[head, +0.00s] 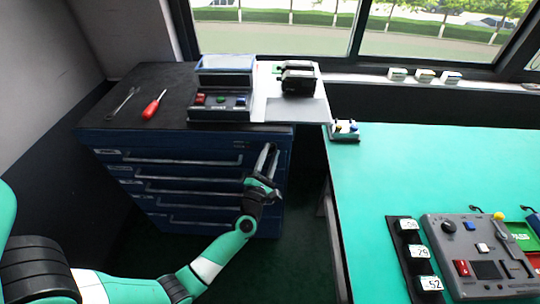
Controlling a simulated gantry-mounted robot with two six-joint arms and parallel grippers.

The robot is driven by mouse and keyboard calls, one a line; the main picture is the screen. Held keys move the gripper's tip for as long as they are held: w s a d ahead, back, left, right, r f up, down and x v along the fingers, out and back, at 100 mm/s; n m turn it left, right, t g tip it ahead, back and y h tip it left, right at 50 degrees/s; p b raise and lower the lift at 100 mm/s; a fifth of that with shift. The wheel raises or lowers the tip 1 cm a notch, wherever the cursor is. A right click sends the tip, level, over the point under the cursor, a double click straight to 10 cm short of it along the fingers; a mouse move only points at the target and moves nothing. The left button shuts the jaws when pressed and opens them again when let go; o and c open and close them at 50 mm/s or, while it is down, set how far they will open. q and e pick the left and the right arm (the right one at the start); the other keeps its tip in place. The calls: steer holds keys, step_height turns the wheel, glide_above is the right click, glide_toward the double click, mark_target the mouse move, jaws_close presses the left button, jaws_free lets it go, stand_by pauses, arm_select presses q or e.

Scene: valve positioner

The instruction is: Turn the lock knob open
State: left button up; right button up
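The blue tool cabinet (190,150) stands at left with a column of drawers. I cannot clearly make out a lock knob on it; it may be hidden by my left gripper. My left gripper (267,152) is raised in front of the upper right part of the drawer front, fingers pointing up toward the cabinet. Its two fingers stand apart with a dark gap between them, and I see nothing held there. Whether the fingertips touch the cabinet is too small to tell. My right gripper is not in view.
On the cabinet top lie a wrench (123,102), a red screwdriver (154,105) and a box with coloured buttons (220,101). A green table (375,185) stands at right, bearing a grey control panel (478,255) and numbered black blocks (417,251). Dark floor separates cabinet and table.

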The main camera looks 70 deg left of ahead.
arm_select(q)
jaws_close()
stand_by(0.3)
